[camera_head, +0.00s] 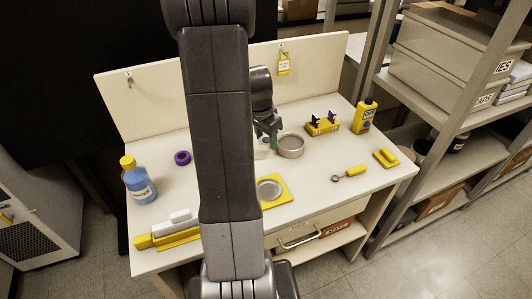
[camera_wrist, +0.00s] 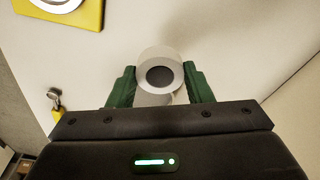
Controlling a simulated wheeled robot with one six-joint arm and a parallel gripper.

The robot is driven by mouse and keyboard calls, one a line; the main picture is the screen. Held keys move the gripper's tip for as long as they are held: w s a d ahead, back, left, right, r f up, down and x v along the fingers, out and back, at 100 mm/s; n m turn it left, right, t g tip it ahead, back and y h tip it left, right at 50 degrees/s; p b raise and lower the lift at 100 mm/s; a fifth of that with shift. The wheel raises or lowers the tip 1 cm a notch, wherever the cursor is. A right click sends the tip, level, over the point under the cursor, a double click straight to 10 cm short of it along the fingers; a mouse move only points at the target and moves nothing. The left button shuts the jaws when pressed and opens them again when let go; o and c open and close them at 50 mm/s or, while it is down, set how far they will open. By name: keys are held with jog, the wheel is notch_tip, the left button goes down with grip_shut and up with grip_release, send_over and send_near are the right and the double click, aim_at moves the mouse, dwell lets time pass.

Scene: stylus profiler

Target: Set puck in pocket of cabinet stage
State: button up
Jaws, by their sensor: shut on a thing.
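My gripper (camera_wrist: 160,88) has its two green fingers closed on the sides of a pale, see-through round puck (camera_wrist: 159,68) with a dark centre. In the head view my gripper (camera_head: 268,130) is over the back middle of the bench, just left of a round grey dish (camera_head: 291,151). The held puck is mostly hidden there by my arm. A yellow plate (camera_head: 281,185) with a round grey disc or recess lies nearer the front, partly behind my arm; its corner shows in the wrist view (camera_wrist: 88,14). I cannot tell which thing is the cabinet stage.
On the bench are a blue bottle (camera_head: 139,185), a purple ring (camera_head: 182,157), a yellow-and-white tool (camera_head: 168,235), a yellow rack (camera_head: 322,128), a yellow bottle (camera_head: 363,117), a yellow-handled ring tool (camera_head: 352,171) and a yellow block (camera_head: 386,158). A back panel (camera_head: 140,100) edges the bench.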

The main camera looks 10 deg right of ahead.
aim_at(266, 158)
jog(key=shift+f, duration=2.6)
jog(key=shift+f, duration=0.1)
jog(key=shift+f, duration=0.15)
jog(key=o, duration=1.4)
